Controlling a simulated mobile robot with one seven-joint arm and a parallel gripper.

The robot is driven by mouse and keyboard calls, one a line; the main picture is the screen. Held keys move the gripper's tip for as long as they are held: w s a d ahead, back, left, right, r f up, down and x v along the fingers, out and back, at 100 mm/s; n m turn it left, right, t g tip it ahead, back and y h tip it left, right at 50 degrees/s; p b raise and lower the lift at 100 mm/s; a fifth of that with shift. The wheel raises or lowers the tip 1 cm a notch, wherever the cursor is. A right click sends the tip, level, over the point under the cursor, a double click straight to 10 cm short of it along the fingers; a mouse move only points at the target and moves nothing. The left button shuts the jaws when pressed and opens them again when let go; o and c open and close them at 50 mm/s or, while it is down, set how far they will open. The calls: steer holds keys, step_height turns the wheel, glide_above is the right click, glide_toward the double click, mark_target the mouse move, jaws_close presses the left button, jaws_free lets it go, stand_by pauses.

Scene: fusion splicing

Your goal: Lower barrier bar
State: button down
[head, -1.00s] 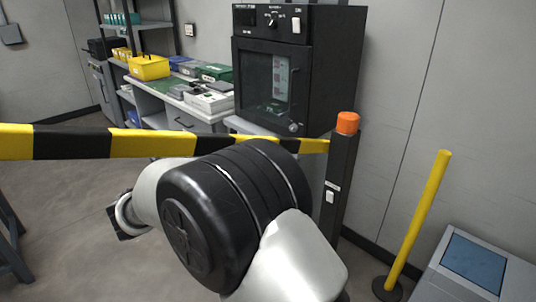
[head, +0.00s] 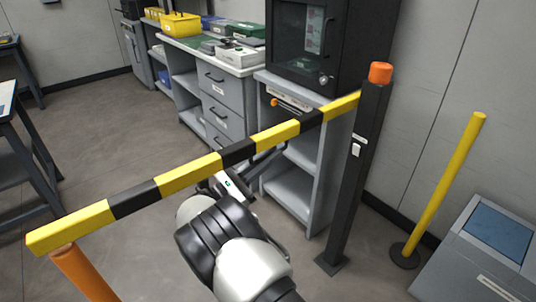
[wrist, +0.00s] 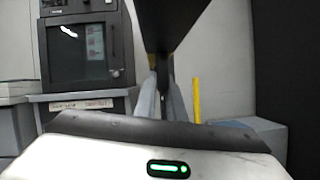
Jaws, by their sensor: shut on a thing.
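The yellow-and-black barrier bar (head: 190,172) crosses the head view from the dark hinge post (head: 357,175) with an orange cap at right to its free end at lower left. That end is just over the top of an orange support post (head: 84,274); I cannot tell whether they touch. My gripper (head: 266,160) is at the bar's underside, near a black band, and is shut on the bar. In the wrist view, the bar (wrist: 172,22) shows dark and close at the top, and the fingers of my gripper (wrist: 162,88) reach up to it. The exact contact is partly hidden.
Behind the bar stand a grey bench (head: 292,185) with a black cabinet (head: 300,40) and a drawer unit (head: 228,100). A yellow pole (head: 440,190) and a grey box (head: 480,260) are at right. Open floor (head: 110,130) lies at left.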

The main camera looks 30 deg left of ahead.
steer(key=shift+f, duration=0.4)
steer(key=c, duration=1.8)
jaws_free()
steer(key=shift+w+f, duration=0.1)
steer(key=shift+w, duration=0.05)
steer(key=shift+c, duration=0.2)
steer(key=shift+r, duration=0.2)
steer(key=shift+s, duration=0.2)
steer(key=v, duration=1.7)
steer(key=shift+f, duration=0.15)
steer(key=shift+d, duration=0.1)
